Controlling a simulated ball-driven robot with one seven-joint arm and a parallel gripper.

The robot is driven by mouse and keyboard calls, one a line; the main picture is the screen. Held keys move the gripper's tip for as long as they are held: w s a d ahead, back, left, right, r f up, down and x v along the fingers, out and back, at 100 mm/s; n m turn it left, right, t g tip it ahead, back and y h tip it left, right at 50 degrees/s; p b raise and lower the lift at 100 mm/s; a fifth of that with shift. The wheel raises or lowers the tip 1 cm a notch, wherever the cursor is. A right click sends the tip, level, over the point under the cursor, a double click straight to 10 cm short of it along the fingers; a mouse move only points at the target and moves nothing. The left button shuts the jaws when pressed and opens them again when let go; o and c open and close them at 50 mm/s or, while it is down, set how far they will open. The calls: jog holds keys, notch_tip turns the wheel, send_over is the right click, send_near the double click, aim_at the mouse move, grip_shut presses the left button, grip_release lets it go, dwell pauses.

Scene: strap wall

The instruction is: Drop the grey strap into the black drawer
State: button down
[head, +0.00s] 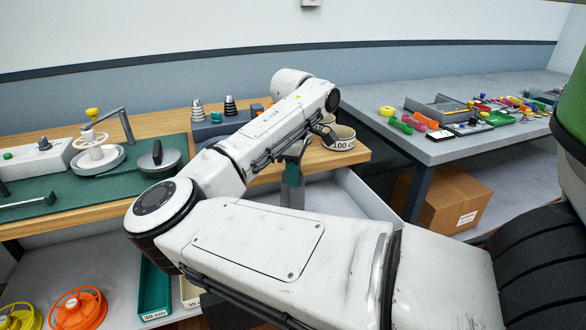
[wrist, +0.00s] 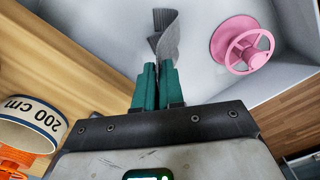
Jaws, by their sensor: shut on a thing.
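My gripper (wrist: 158,68) has green fingers, and they are shut on the grey strap (wrist: 166,32). The strap sticks out beyond the fingertips and looks folded or twisted in the wrist view. In the head view my gripper (head: 292,172) points down in front of the wooden bench, with the grey strap (head: 292,198) hanging below it. Beneath is an open, pale grey drawer (head: 362,198), which also shows in the wrist view (wrist: 108,22). I cannot make out a drawer that is clearly black; my arm hides much of the area below.
A 200 cm ring (wrist: 28,124) sits on the bench edge beside my gripper. A 100 cm ring (head: 341,138) shows on the bench. A cardboard box (head: 440,200) stands under the grey table at right.

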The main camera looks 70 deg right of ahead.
jog(key=shift+f, duration=0.1)
grip_release()
dwell(1.3)
notch_tip(320, 180, up, 6)
jog(key=p, duration=0.2)
jog(key=shift+f+p, duration=0.25)
jog(key=shift+p, duration=0.1)
notch_tip(320, 180, up, 11)
jog(key=shift+p, duration=0.4)
dwell(0.4)
